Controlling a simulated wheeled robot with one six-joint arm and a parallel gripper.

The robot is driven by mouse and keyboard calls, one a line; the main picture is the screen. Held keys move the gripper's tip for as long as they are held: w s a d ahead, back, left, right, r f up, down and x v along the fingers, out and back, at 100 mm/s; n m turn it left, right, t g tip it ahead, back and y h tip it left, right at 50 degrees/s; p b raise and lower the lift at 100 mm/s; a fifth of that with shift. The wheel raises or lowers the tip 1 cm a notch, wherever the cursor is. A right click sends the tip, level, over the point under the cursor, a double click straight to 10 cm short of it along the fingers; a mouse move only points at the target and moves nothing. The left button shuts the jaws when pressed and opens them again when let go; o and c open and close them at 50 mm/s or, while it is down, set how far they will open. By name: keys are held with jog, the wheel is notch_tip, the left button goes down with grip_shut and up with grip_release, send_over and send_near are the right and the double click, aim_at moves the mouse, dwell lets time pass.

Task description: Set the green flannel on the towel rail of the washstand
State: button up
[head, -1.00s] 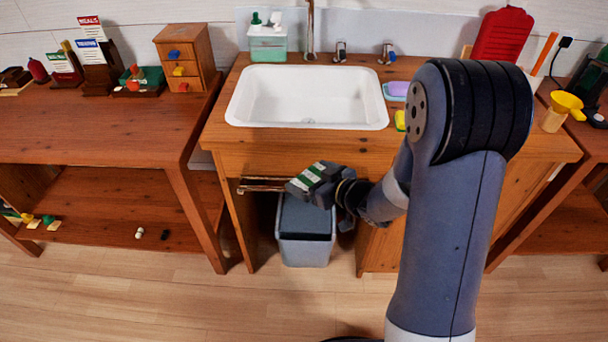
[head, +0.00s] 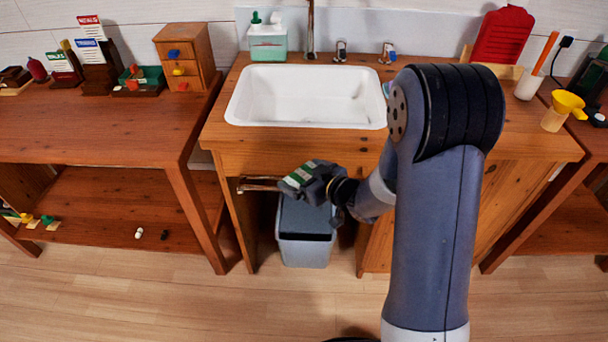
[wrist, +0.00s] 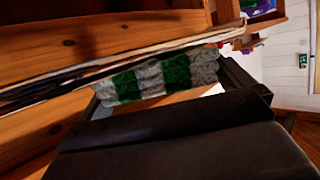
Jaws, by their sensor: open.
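The flannel (head: 297,177), striped green and pale grey, is at the right part of the towel rail (head: 256,185) on the washstand's front, below the basin. In the wrist view the flannel (wrist: 150,80) shows between the dark jaws, just beyond the rail (wrist: 90,73), which crosses in front of its upper edge. My gripper (head: 308,184) is open around the flannel; it also shows large in the wrist view (wrist: 165,100). I cannot tell whether the rail bears the flannel's weight. The flannel's lower part is hidden behind my gripper.
The washstand (head: 270,150) carries a white basin (head: 300,95). A grey bin (head: 306,235) stands on the floor right under my gripper. A table (head: 90,130) stands close on the left. A yellow funnel (head: 567,103) is at the right. The front floor is clear.

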jog(key=p+v, duration=0.1)
jog(key=v, duration=1.1)
jog(key=shift+r, duration=0.15)
jog(key=x, duration=0.4)
jog(key=b+x, duration=0.1)
jog(key=x, duration=0.7)
jog(key=shift+w+a+f+b, duration=0.1)
jog(key=shift+a+f+b, duration=0.05)
jog(key=shift+f+b, duration=0.2)
jog(key=shift+s+d+r+p, duration=0.2)
jog(key=shift+d+r+p, duration=0.05)
jog(key=shift+r, duration=0.2)
jog(key=shift+s+d+r+p, duration=0.15)
jog(key=shift+d+r+p, duration=0.1)
jog(key=shift+r, duration=0.2)
jog(key=shift+s+d+r, duration=0.1)
jog(key=shift+s+r, duration=0.1)
